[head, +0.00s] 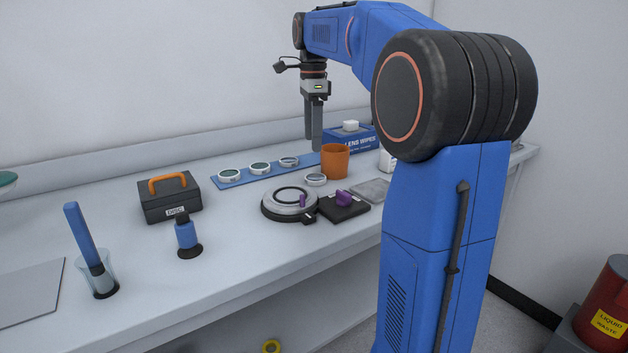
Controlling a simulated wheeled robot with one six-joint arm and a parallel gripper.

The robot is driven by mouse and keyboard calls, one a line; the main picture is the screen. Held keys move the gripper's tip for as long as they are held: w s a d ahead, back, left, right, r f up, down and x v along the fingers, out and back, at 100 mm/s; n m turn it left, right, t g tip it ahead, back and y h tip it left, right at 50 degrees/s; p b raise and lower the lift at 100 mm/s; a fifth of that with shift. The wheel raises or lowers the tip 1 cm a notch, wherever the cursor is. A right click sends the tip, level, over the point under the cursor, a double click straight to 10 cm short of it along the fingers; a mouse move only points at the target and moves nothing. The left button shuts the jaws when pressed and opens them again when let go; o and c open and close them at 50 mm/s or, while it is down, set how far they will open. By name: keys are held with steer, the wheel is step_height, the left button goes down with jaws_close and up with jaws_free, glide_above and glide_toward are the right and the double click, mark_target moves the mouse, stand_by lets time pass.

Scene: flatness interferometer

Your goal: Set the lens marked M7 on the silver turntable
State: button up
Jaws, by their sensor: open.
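Three round lenses, a left one (229,175), a middle one (260,168) and a right one (289,161), lie in a row on a blue strip (216,184). A fourth round lens-like disc (316,180) lies on the bench just off the strip, beside the orange cup. Any M7 mark is too small to read. The silver turntable (274,205), round with a dark ring on top, stands in front of the strip; a small purple piece (302,201) shows at its right side. My gripper (314,148) points down, open and empty, above the bench behind the fourth disc.
An orange cup (335,161) and a blue lens wipes box (352,138) stand near my gripper. A black block with a purple knob (344,198) adjoins the turntable.

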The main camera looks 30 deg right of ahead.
glide_above(315, 176)
steer(key=f, duration=0.5)
steer(key=shift+s+a+f, duration=0.15)
steer(key=shift+a+f, duration=0.1)
steer(key=shift+a, duration=0.15)
steer(key=shift+d+f, duration=0.25)
steer(key=shift+f, duration=1.1)
steer(key=shift+d+f, duration=0.2)
steer(key=shift+f, duration=1.15)
steer(key=c, duration=1.3)
steer(key=shift+o, duration=0.2)
steer(key=shift+r, duration=0.1)
